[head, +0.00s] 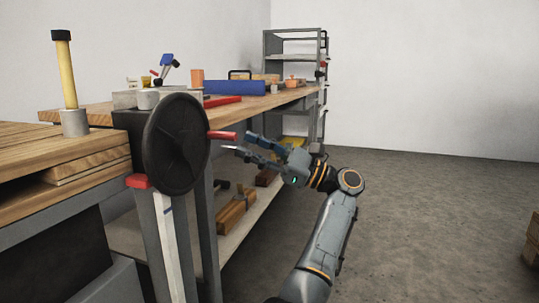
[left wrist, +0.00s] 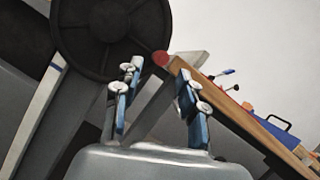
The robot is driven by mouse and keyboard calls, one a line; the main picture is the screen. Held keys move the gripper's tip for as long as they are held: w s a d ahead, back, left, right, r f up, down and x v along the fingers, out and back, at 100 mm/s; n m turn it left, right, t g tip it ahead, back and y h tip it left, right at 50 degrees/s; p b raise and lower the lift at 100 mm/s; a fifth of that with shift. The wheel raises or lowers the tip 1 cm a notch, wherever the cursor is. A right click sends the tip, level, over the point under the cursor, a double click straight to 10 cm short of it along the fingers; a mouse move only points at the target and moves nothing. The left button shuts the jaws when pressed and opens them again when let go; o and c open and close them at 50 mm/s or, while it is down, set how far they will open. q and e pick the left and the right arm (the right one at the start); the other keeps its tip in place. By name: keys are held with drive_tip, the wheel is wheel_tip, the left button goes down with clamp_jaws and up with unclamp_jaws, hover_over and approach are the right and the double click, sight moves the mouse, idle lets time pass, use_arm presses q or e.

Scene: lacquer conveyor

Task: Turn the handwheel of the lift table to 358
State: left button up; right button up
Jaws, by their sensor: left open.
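A dark round handwheel (head: 172,150) stands upright at the end of the workbench, its face toward the right. A red handle (head: 222,135) sticks out from its rim to the right. In the left wrist view the handwheel (left wrist: 108,30) is at the top left and the end of the red handle (left wrist: 160,58) is at its lower right edge. My left gripper (head: 242,146) is open and empty, with its fingertips just short of the handle. In the left wrist view the handle lies beyond the gap between the fingers (left wrist: 158,82). My right gripper is out of view. No number is readable.
A pale upright strip (head: 164,235) with a red piece (head: 138,181) stands below the wheel. A lower shelf (head: 250,222) holds wooden pieces. The floor to the right is mostly clear.

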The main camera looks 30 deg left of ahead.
use_arm(q)
drive_tip(key=v, duration=0.5)
drive_tip(key=shift+d, duration=0.1)
idle(0.4)
